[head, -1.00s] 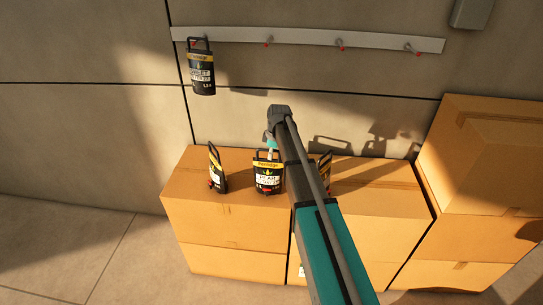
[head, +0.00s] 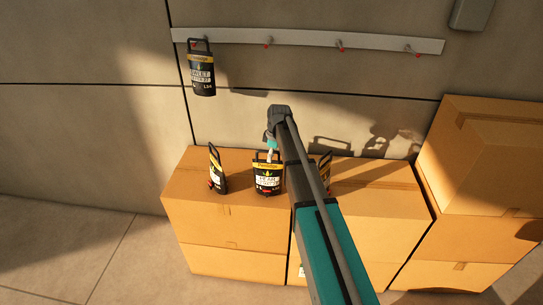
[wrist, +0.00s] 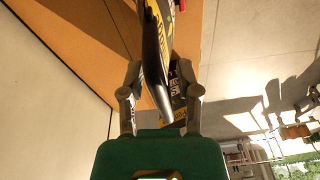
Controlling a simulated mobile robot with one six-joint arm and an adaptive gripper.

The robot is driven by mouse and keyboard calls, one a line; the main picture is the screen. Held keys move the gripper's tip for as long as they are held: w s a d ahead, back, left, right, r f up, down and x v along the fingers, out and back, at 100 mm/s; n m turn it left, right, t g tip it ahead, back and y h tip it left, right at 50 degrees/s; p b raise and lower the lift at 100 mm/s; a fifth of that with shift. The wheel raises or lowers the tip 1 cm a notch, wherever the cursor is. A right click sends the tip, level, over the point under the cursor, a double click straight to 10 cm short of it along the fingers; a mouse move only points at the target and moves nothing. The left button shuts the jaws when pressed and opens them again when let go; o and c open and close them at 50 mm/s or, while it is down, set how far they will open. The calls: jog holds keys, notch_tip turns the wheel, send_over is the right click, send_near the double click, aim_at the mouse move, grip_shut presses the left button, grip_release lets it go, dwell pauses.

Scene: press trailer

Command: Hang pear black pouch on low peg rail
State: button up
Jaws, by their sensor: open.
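The pear black pouch (head: 267,178) stands upright on the cardboard boxes, the middle one of three pouches, with a yellow band and a white label. My gripper (head: 271,152) is at its top handle, partly hidden behind my arm. In the wrist view my gripper (wrist: 160,100) has its fingers apart, with the dark top of a pouch (wrist: 155,60) between them. I cannot tell whether either finger touches it. The low peg rail (head: 300,37) is a pale strip on the wall with several red-tipped pegs.
Another black pouch (head: 201,75) hangs at the rail's left end; the pegs to its right are free. One pouch (head: 216,170) stands left of the pear pouch, another (head: 325,168) right, partly behind my arm. Taller stacked boxes (head: 485,150) rise at the right.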

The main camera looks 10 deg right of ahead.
jog(key=shift+s+d+r+p, duration=0.1)
jog(key=shift+d+r+p, duration=0.2)
jog(key=shift+r+p, duration=1.6)
jog(key=shift+w+d+r+p, duration=0.1)
jog(key=shift+d+r+p, duration=0.2)
jog(key=shift+r+p, duration=1.6)
jog(key=shift+s+d+r+p, duration=0.1)
jog(key=shift+d+r+p, duration=0.2)
jog(key=shift+r+p, duration=1.55)
jog(key=shift+s+r, duration=0.1)
jog(key=s+a+m+h, duration=0.1)
jog(key=s+m, duration=1.2)
jog(key=s, duration=1.5)
jog(key=shift+s+a+h, duration=0.15)
jog(key=shift+a+h, duration=0.25)
jog(key=shift+a, duration=0.4)
jog(key=shift+f+b, duration=0.7)
